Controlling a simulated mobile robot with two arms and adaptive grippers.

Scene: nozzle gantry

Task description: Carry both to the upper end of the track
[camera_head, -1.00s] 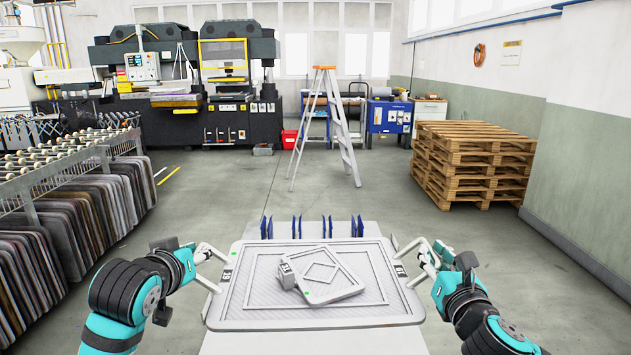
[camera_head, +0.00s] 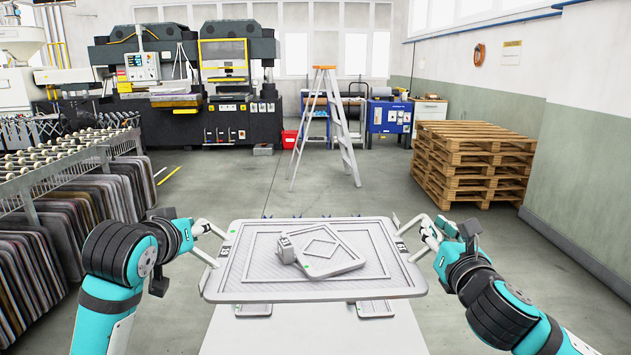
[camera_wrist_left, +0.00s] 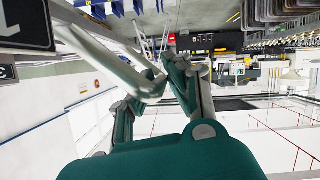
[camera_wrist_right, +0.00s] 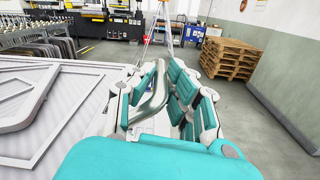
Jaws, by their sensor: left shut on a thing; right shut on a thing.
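A large light-grey tray (camera_head: 235,290) with rounded corners is held level between my grippers, above a pale surface. A smaller grey plate (camera_head: 345,262) with a diamond outline and a small block (camera_head: 290,247) lies askew on it. My left gripper (camera_head: 203,229) is shut on the tray's left handle (camera_head: 206,258); this handle crosses the left wrist view (camera_wrist_left: 115,65). My right gripper (camera_head: 431,232) is shut on the right handle (camera_head: 418,253). In the right wrist view the fingers (camera_wrist_right: 152,95) close around that handle, beside the tray (camera_wrist_right: 60,105). No track is clearly identifiable.
A pale narrow table top (camera_head: 300,335) lies below the tray, with grey pads (camera_head: 254,310) showing under its front edge. A plate rack (camera_head: 70,215) stands left, a stepladder (camera_head: 340,130) beyond, and wooden pallets (camera_head: 470,165) right. The floor between is clear.

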